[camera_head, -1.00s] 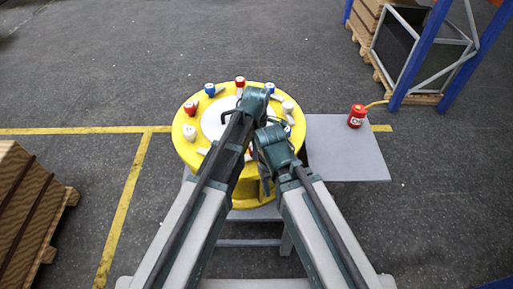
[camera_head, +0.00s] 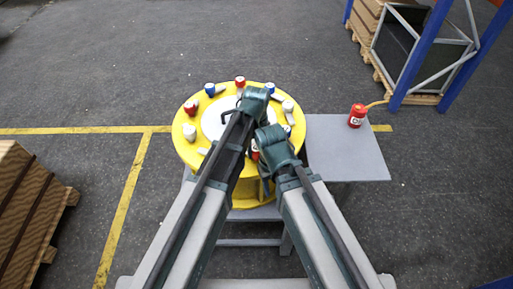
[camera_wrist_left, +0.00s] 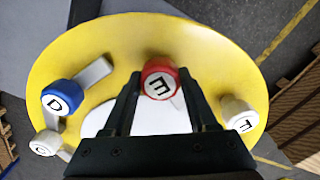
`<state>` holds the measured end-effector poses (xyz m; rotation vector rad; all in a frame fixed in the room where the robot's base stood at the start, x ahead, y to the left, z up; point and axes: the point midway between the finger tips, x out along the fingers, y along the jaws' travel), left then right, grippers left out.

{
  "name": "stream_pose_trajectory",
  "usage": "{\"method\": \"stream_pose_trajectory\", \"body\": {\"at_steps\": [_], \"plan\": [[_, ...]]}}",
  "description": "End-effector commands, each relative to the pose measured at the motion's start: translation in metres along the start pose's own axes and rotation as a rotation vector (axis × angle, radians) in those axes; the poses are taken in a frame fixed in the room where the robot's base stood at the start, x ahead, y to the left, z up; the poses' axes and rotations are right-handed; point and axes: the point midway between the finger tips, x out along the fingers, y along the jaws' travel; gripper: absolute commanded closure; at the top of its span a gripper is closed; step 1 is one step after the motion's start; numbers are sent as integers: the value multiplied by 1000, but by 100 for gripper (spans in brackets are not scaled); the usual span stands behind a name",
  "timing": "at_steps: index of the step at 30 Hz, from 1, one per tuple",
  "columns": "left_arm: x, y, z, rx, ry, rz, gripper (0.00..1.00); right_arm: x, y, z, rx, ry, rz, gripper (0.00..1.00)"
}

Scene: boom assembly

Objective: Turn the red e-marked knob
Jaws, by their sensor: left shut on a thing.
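The red knob marked E (camera_wrist_left: 159,80) stands at the rim of the yellow round base in the left wrist view. My left gripper (camera_wrist_left: 160,92) is shut on it, one dark finger on each side, and the letter faces the camera. In the head view, a bit of the red knob (camera_head: 255,151) shows at the near side of the base, between my two arms. My left gripper is mostly hidden behind its own arm there. My right arm's end (camera_head: 275,143) is just right of the knob; its fingers are hidden.
The yellow base (camera_head: 180,148) carries several other knobs. A blue D knob (camera_wrist_left: 62,97) and a white F knob (camera_wrist_left: 240,115) flank the red one.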

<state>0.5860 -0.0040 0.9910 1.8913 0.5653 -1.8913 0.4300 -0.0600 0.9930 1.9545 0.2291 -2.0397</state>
Motion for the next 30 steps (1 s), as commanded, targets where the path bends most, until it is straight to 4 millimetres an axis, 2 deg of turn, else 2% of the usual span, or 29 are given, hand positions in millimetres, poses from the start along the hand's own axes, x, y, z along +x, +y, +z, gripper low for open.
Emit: {"method": "stream_pose_trajectory", "body": {"at_steps": [15, 30], "plan": [[0, -1, 0, 454, 0, 0, 97, 0, 0, 0, 0, 0, 0, 50], [0, -1, 0, 676, 0, 0, 97, 0, 0, 0, 0, 0, 0, 50]]}}
